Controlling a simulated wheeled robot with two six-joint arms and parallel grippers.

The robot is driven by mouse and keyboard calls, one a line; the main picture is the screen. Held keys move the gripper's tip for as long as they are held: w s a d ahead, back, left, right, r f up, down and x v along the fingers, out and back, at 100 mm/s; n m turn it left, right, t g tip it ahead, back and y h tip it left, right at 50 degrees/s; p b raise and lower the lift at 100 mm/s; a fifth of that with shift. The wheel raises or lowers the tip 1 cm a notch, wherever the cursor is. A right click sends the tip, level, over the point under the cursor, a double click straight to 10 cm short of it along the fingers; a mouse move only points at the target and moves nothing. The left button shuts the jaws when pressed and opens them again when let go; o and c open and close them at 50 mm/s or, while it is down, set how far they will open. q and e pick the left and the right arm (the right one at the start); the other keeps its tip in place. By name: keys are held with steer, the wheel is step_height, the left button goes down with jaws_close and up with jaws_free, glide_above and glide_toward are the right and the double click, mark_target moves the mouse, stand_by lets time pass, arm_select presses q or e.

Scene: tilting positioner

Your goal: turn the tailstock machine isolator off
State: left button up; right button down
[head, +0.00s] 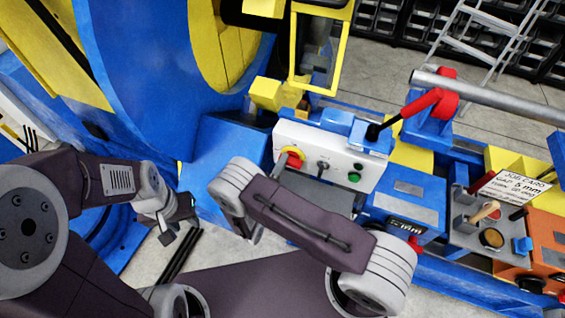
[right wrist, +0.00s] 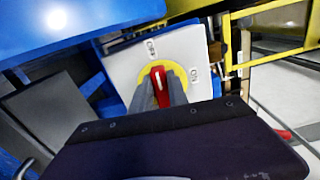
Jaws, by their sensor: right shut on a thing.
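My right gripper (right wrist: 161,88) is shut on the red handle, one grey finger on each side. My left gripper (head: 178,222) hangs away from the panel at left, holding nothing visible; its jaw opening is unclear.
The panel also carries a black switch (head: 323,166) and a green button (head: 354,177). A red-handled lever (head: 418,102) stands right of the panel. A yellow frame (head: 321,88) rises behind it. A job card (head: 511,185) and tool tray lie further right.

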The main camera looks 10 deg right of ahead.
steer(key=shift+n, duration=0.5)
steer(key=c, duration=1.3)
jaws_free()
steer(key=shift+f, duration=0.1)
steer(key=v, duration=0.9)
steer(key=shift+b, duration=0.3)
